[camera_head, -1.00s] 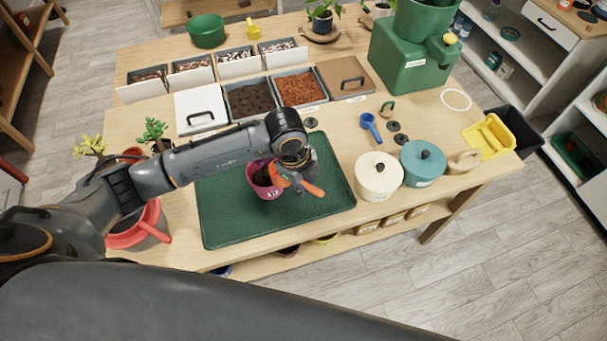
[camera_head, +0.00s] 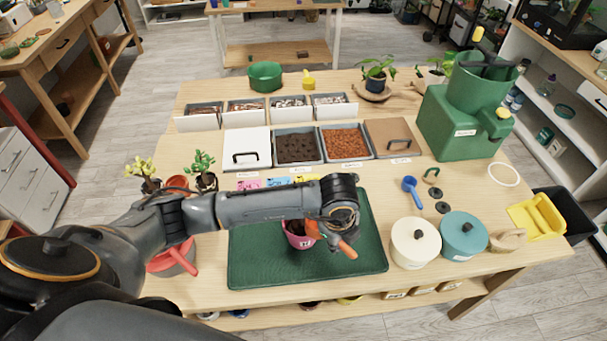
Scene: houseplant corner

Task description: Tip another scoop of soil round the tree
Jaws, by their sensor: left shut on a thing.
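My left gripper (camera_head: 333,234) hangs over the green mat (camera_head: 255,265), shut on an orange tool (camera_head: 347,250). The tool is partly hidden by the gripper, so I cannot tell whether it carries soil. A pink pot (camera_head: 300,241) with dark soil inside stands on the mat just left of the gripper; my arm hides part of it. Two small trees stand at the left of the table, one yellow-leaved (camera_head: 142,168) and one green (camera_head: 201,163). No tree shows in the pink pot. A bin of dark soil (camera_head: 298,148) is open behind my arm. My right gripper is out of view.
A bin of reddish-brown material (camera_head: 345,141) adjoins the soil bin. A cream canister (camera_head: 415,243), a teal canister (camera_head: 463,236) and a blue scoop (camera_head: 411,190) stand or lie to the right. A red container (camera_head: 172,262) is under my forearm at left.

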